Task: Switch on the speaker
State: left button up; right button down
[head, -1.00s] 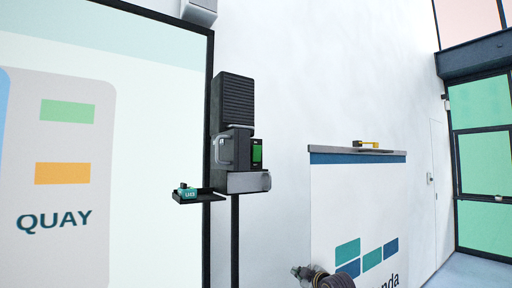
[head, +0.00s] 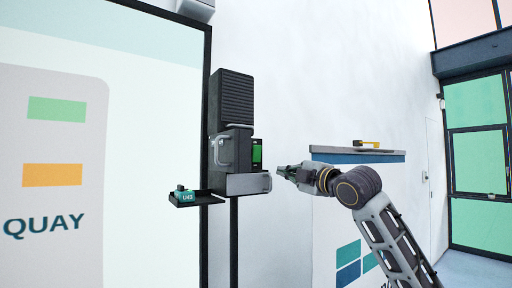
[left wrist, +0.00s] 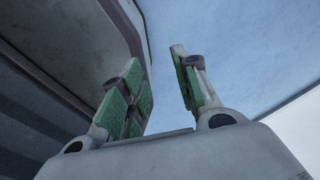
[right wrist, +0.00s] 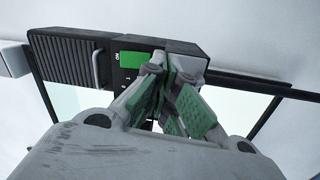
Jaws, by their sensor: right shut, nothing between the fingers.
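The speaker (head: 231,100) is a dark ribbed box on a black pole, with a grey handled unit below it. A bright green panel (head: 257,153) is on that unit's right side; in the right wrist view the green panel (right wrist: 135,60) bears the letters "ON". My right gripper (head: 279,171) is shut and empty, just right of the unit's grey lower block and slightly below the green panel. In the right wrist view its fingertips (right wrist: 172,62) overlap the unit's edge beside the panel; contact cannot be told. My left gripper (left wrist: 160,75) is open and empty, seen only in its wrist view.
A small black tray (head: 210,200) with a teal labelled item (head: 184,196) sticks out left of the pole. A large quay display (head: 150,80) stands behind.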

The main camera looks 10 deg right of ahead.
aim_at(259, 146)
pick_arm(q)
jog(key=shift+s+d+r, duration=0.1)
jog(key=shift+s+d, duration=0.1)
jog(key=shift+s, duration=0.1)
pick_arm(e)
jog(key=s+a+r+n+y, duration=0.1)
jog(key=s+a+r+n, duration=0.1)
jog(key=s+r, duration=0.3)
jog(key=shift+s+a+r+n, duration=0.3)
jog(key=shift+s+r, duration=0.1)
jog(key=shift+r, duration=0.1)
jog(key=shift+w, duration=0.1)
